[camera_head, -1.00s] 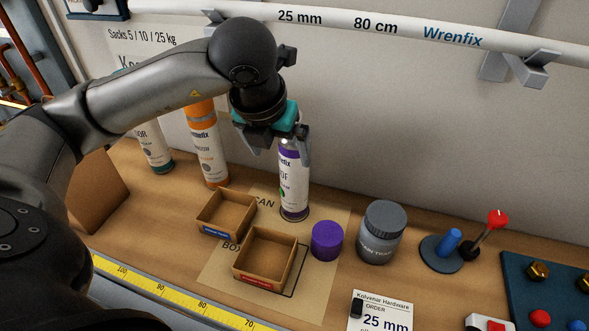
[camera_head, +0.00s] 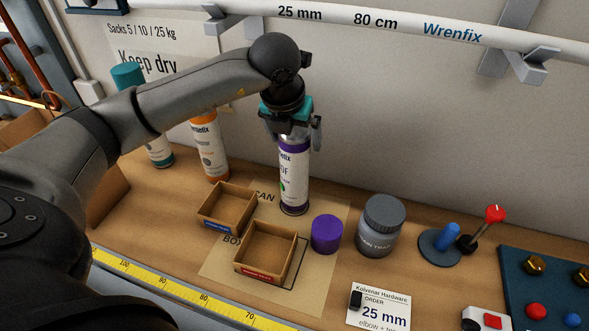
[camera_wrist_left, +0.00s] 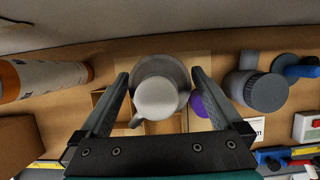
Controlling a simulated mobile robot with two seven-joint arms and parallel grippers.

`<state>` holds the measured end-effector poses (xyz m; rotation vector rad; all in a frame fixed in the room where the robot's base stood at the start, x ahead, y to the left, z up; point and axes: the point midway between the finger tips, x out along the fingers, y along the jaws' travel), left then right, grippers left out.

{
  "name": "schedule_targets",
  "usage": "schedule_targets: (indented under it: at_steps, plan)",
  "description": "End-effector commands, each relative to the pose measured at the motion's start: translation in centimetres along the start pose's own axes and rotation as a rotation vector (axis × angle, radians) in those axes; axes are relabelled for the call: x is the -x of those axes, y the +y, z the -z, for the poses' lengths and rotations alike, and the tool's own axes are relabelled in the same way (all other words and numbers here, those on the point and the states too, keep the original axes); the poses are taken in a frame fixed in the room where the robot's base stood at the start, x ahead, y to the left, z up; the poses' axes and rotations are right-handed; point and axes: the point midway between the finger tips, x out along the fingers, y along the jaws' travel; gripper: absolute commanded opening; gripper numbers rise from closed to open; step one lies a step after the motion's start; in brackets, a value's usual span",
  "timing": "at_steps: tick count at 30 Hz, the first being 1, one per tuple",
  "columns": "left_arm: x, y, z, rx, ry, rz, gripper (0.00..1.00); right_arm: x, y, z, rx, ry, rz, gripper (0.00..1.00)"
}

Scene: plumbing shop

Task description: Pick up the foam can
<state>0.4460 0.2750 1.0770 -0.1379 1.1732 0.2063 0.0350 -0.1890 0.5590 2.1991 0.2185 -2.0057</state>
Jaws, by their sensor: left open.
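The foam can (camera_head: 294,178), white with purple bands, stands upright on the marked mat (camera_head: 318,283) on the workbench. Its purple cap (camera_head: 327,234) stands apart on the mat to the front right. My left gripper (camera_head: 292,137) is open above the can's top, coming down from above. In the left wrist view the can's pale nozzle top (camera_wrist_left: 157,97) lies between the two spread fingers, with a gap visible on each side. The right gripper is not in view.
Two small open boxes (camera_head: 231,188) (camera_head: 270,231) stand in front of the can. An orange-topped can (camera_head: 209,147) and a teal-capped can (camera_head: 158,150) stand to the left. A grey jar (camera_head: 380,227) and a joystick-like stand (camera_head: 441,249) are to the right. A white pipe (camera_head: 360,27) runs along the wall.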

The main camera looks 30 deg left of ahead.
Motion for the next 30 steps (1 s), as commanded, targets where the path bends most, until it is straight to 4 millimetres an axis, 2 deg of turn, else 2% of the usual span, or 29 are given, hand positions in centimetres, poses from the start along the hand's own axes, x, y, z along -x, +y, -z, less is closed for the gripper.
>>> schedule_targets:
  at_steps: [8,30]
  plan:
    - [-0.26,-0.01,0.0,0.0,-0.001,0.0,0.98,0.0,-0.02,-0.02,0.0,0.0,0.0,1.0]
    - [-0.18,0.01,-0.03,0.001,-0.001,0.0,0.14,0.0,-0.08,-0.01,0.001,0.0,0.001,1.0]
